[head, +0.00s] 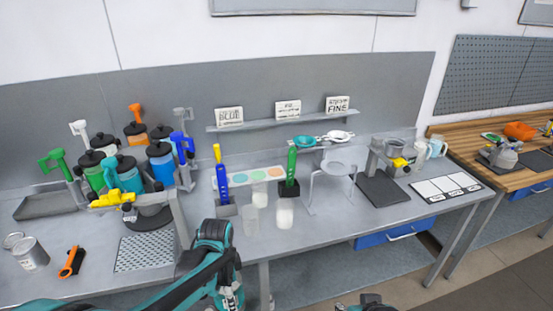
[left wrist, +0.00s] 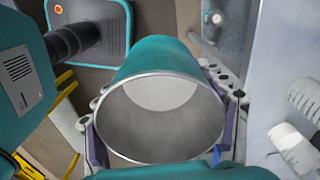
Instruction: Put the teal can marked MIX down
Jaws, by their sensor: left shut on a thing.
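The teal can (left wrist: 155,57) shows in the left wrist view with its open rim toward the camera and a bare grey inside. My left gripper (left wrist: 165,128) is shut on it, with a finger on each side of the can. No MIX mark shows on the visible side. The can appears held off the bench, beside its front edge. In the head view my left arm bends down at the bottom middle; the can and the gripper jaws are out of that picture. My right gripper's jaws do not show; only a dark piece of my right arm shows at the bottom edge.
The grey bench (head: 345,222) has free room at its front middle. A grey perforated plate (head: 147,252) lies at left, beside black-lidded coloured containers (head: 160,160). Clear jars (head: 285,214) stand mid-bench.

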